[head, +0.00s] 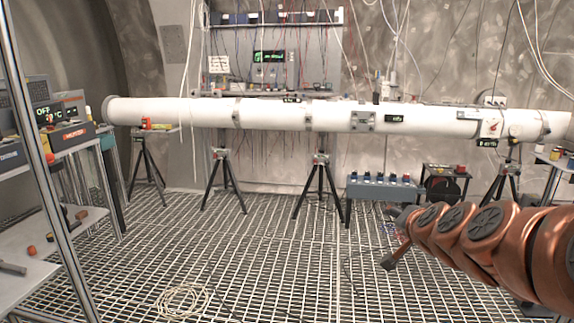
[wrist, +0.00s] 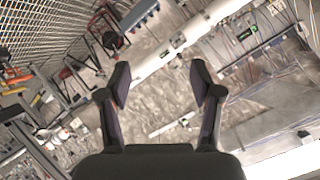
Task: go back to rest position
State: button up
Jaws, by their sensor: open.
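My gripper (wrist: 160,84) is open and empty in the wrist view, with its two dark fingers apart and nothing between them but the scene behind. In the head view my copper-coloured arm reaches in from the right edge. The wrist picture is strongly tilted, with the white pipe (wrist: 155,60) running diagonally behind the fingers.
A long white pipe (head: 270,114) on tripods (head: 320,185) spans the back. A blue box (head: 382,188) stands below it at right. Shelves with instruments (head: 68,136) line the left side. A coiled cable (head: 182,300) lies on the grating. The middle floor is mostly clear.

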jog(key=s+a+f+n+g+y+p, duration=0.1)
jog(key=s+a+f+n+g+y, duration=0.2)
jog(key=s+a, duration=0.45)
jog(key=s+a+f+n+g+y+p, duration=0.1)
jog(key=s+a+f+n+g, duration=0.25)
jog(key=s+a+f, duration=0.35)
jog(key=s+d+f+n+g+h, duration=0.1)
jog(key=s+g, duration=0.4)
jog(key=s, duration=0.9)
jog(key=shift+f+n+p, duration=0.3)
jog(key=shift+f+n, duration=0.15)
jog(key=s+d+g, duration=0.1)
jog(key=s, duration=0.2)
jog(key=s+g+h, duration=0.1)
jog(key=s, duration=0.2)
jog(key=s+d+g, duration=0.1)
jog(key=s, duration=0.2)
jog(key=shift+s+d+f+n+h, duration=0.25)
jog(key=shift+s+d+n+h, duration=0.05)
jog(key=shift+s+d+n, duration=0.1)
jog(key=shift+c, duration=0.3)
